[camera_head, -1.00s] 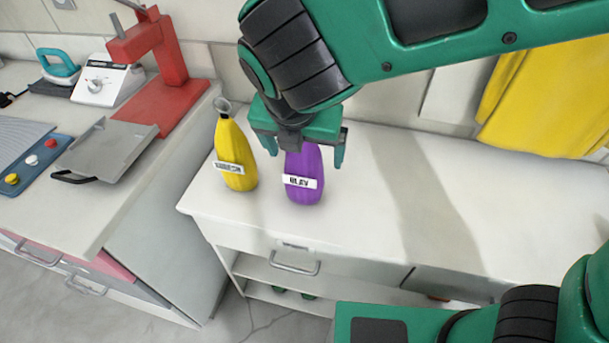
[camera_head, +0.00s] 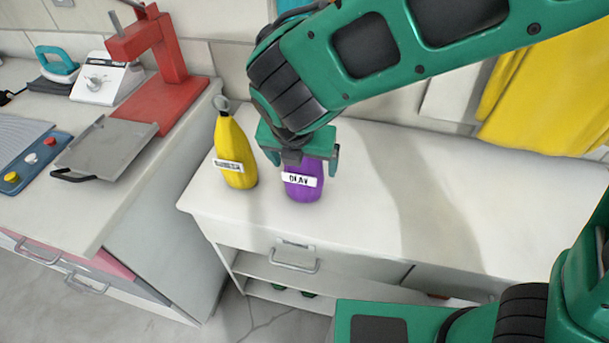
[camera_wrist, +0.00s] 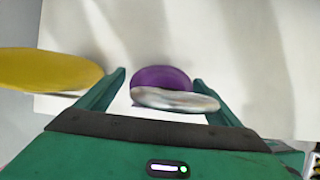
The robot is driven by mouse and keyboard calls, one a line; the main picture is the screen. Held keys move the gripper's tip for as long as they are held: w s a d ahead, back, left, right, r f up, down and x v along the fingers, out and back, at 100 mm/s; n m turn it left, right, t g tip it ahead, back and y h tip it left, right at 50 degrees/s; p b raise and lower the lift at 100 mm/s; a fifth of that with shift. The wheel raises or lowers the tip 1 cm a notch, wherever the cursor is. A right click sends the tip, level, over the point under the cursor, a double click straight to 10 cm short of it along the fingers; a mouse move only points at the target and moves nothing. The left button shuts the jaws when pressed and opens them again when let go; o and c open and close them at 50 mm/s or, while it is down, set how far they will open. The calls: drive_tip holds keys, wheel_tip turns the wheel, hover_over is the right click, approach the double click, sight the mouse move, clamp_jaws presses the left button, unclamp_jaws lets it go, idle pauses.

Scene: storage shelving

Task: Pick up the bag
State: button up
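A purple bag (camera_head: 303,186) with a white label stands upright on the white counter; its upper part is hidden behind my gripper. In the wrist view the purple bag (camera_wrist: 160,78) shows from above, with a shiny grey, metal-looking part at its top. A yellow bag (camera_head: 238,172) with a label and a grey ring on top stands just to its left; it also shows at the left edge of the wrist view (camera_wrist: 45,69). My gripper (camera_head: 301,158) is open, pointing down, with one finger on each side of the purple bag's top. Gaps show between fingers and bag.
The white counter (camera_head: 370,210) is clear to the right of the purple bag. A red stand (camera_head: 160,75) and a grey tray (camera_head: 105,148) are on the left counter. A yellow cloth-like thing (camera_head: 555,100) hangs at the upper right. Drawers are below.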

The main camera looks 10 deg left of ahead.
drive_tip(key=c, duration=1.7)
drive_tip(key=s+a+r, duration=0.2)
drive_tip(key=s+r, duration=0.1)
drive_tip(key=s+a+r, duration=0.2)
drive_tip(key=s+r, duration=0.1)
drive_tip(key=r, duration=0.1)
drive_tip(key=s+a+r, duration=0.2)
drive_tip(key=s+r, duration=0.2)
drive_tip(key=shift+a, duration=0.15)
